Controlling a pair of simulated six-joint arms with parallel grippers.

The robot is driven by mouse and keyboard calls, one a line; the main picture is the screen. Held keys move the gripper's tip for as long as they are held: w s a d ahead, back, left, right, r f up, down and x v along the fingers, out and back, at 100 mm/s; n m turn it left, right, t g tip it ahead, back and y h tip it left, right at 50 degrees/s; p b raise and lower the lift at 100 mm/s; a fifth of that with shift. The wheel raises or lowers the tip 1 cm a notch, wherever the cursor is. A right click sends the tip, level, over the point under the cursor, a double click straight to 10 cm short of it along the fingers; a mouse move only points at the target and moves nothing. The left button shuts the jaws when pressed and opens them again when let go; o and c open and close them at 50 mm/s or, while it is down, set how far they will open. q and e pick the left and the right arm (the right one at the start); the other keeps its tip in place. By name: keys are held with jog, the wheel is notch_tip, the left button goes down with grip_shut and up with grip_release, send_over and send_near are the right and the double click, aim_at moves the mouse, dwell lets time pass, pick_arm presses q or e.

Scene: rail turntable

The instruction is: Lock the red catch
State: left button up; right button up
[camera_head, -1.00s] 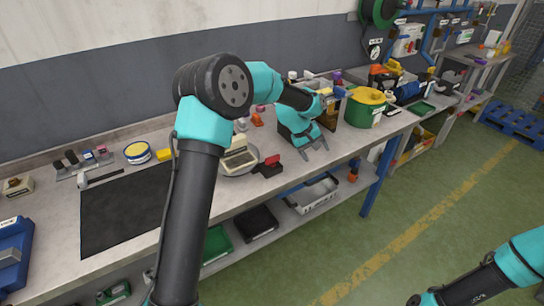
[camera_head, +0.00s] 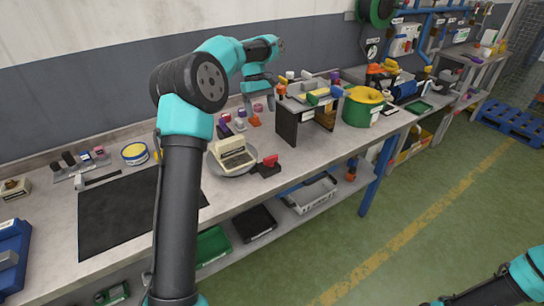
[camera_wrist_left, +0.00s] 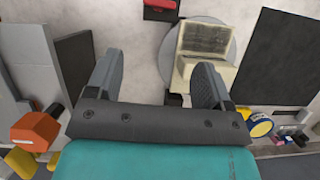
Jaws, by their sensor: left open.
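The red catch (camera_head: 269,160) is a red piece on a small black block at the front right of a grey round turntable (camera_head: 215,169). In the left wrist view the red catch (camera_wrist_left: 161,7) is cut by the top edge. A cream box (camera_head: 234,152) with a darker panel stands on the turntable; it also shows in the wrist view (camera_wrist_left: 205,42). My left gripper (camera_head: 260,106) hangs above the back of the bench, behind the turntable and apart from the catch. Its two fingers are spread and empty (camera_wrist_left: 157,72). My right gripper is out of frame.
A dark mat (camera_head: 125,205) lies left of the turntable. A divided bin on dark panels (camera_head: 287,125) and a green drum with yellow lid (camera_head: 361,108) stand to the right. Small coloured parts and an orange piece (camera_head: 254,121) sit behind. The bench front is clear right of the catch.

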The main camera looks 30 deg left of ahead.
aim_at(271, 161)
pick_arm(q)
jog(key=shift+f, duration=0.1)
jog(key=x, duration=1.7)
jog(key=shift+f, duration=0.15)
jog(key=c, duration=0.6)
